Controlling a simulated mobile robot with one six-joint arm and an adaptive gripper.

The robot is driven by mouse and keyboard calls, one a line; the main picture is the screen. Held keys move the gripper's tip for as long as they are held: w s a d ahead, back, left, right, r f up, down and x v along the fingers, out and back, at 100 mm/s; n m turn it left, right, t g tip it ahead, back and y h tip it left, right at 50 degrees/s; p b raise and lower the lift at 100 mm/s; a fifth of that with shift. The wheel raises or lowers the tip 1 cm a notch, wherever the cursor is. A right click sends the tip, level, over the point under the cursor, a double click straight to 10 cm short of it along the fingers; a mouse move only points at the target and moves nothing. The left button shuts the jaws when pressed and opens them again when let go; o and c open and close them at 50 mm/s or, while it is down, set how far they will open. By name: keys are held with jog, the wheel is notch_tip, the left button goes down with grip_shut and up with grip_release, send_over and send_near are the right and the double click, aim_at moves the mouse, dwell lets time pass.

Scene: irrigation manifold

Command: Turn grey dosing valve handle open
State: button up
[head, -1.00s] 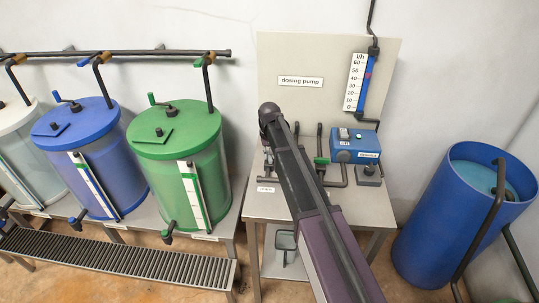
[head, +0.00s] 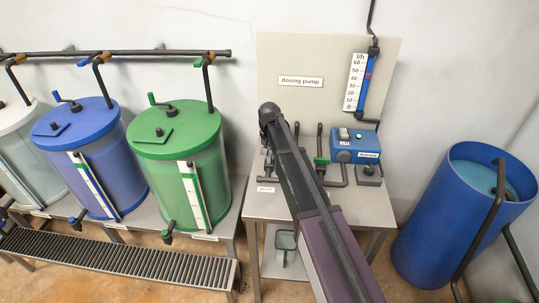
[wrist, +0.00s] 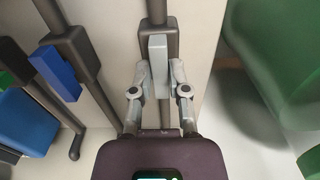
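The grey dosing valve handle (wrist: 158,48) is a flat grey block on a dark pipe, upper middle of the wrist view. Its long side runs along the pipe. My gripper (wrist: 160,68) has one finger on each side of the handle, with the pads close against it and little or no gap showing. A blue valve handle (wrist: 58,74) sits on the neighbouring pipe to the left. In the head view my arm reaches over the dosing bench (head: 350,205) and hides the gripper and the grey handle.
A blue pump box (head: 355,146) stands on the bench, right of my arm. A green valve (head: 321,161) is close beside the arm. A green tank (head: 180,140) stands left, and an open blue barrel (head: 440,230) right. A backboard (head: 300,55) rises behind.

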jog(key=o, duration=0.3)
jog(key=shift+n, duration=0.5)
